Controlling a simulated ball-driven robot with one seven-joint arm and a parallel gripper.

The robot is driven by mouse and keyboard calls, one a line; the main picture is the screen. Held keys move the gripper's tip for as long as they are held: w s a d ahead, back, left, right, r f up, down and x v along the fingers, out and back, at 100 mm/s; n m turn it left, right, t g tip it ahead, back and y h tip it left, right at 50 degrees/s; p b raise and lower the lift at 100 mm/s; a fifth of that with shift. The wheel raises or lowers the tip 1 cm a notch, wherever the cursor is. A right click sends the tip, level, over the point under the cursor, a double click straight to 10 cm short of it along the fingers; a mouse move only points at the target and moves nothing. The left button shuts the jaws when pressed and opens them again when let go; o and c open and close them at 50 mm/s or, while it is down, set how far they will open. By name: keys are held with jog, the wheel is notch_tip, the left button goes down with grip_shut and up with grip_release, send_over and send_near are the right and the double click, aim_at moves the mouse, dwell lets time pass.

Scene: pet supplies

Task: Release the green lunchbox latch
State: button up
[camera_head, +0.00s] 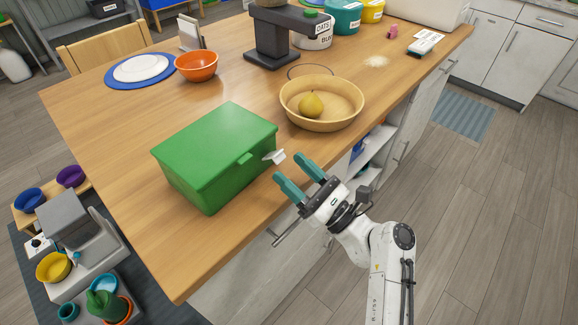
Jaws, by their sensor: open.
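The green lunchbox (215,155) stands on the wooden counter with its lid down. A small green tab (244,158) sticks out at the lid's front edge. A small light-coloured piece (275,157) juts out by the box's right front corner; I cannot tell whether it is the latch. My gripper (291,172) is open, with two teal fingers pointing up-left toward the box. Its fingertips are close to the light piece, on its right and below it, and appear apart from it. Nothing is between the fingers.
A wooden bowl (345,101) with a pear (311,104) stands behind and right of the box. An orange bowl (196,66) and a plate on a blue mat (112,75) are farther back. The wooden counter (110,135) is clear left of the box. A drawer handle (292,229) juts out below my gripper.

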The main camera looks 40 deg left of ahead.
jog(key=v, duration=0.9)
jog(key=shift+b, duration=0.4)
jog(key=shift+a, duration=0.1)
jog(key=h+p, duration=0.4)
jog(key=p, duration=0.8)
send_near(275, 158)
jog(key=shift+h, duration=0.3)
jog(key=a, duration=0.2)
jog(key=w+a, duration=0.1)
jog(key=a, duration=0.4)
jog(key=shift+w+a+f, duration=0.25)
jog(key=shift+f, duration=0.15)
